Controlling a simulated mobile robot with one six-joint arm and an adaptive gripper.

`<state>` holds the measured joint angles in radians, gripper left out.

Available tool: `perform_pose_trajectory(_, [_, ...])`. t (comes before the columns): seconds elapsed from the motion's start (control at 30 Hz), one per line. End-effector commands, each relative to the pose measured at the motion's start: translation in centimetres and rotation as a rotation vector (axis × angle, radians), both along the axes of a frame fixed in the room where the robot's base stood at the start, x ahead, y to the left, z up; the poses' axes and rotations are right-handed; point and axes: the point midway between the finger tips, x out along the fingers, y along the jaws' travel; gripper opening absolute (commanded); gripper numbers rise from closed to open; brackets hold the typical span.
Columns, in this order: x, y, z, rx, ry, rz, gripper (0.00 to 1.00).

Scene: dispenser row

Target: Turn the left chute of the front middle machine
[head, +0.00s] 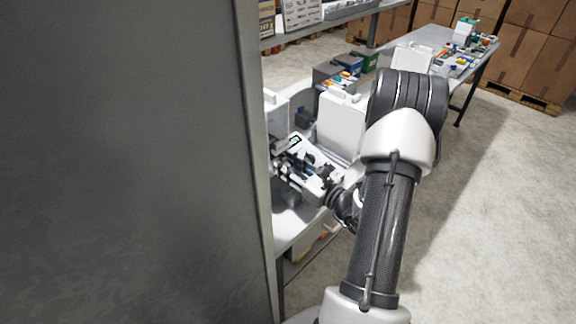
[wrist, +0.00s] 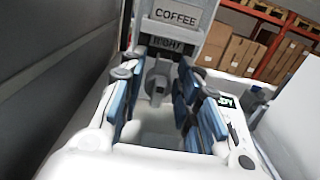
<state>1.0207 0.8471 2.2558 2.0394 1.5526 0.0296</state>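In the wrist view a white machine front carries a "COFFEE" label (wrist: 178,13) and a smaller dark plate that seems to read "RIGHT" (wrist: 166,43). Below the plate is a grey chute (wrist: 157,82). My gripper (wrist: 158,95) is open, its blue-padded fingers on either side of the chute with visible gaps; I cannot tell whether they touch it. No plate reading "LEFT" shows. In the head view my gripper (head: 298,168) is low among the white machines, and the chute is hidden there.
A large grey panel (head: 130,160) fills the left of the head view, close to my gripper. A white machine (head: 341,118) stands behind it. Grey, blue and green bins (head: 342,72) and a far table (head: 425,38) lie beyond. Floor at right is clear.

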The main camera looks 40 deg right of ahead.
Motion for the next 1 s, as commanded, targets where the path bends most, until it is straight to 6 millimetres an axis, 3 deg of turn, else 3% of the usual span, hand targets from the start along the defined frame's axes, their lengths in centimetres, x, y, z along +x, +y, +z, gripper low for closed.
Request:
perform_pose_trajectory(0.2, [-0.01,-0.03,0.02,0.0,0.0,0.0,0.29])
perform_pose_trajectory(0.63, [-0.03,-0.02,0.0,0.0,0.0,0.0,0.0])
perform_pose_trajectory(1.0, [-0.02,-0.12,0.12,0.068,0.007,0.0,0.0])
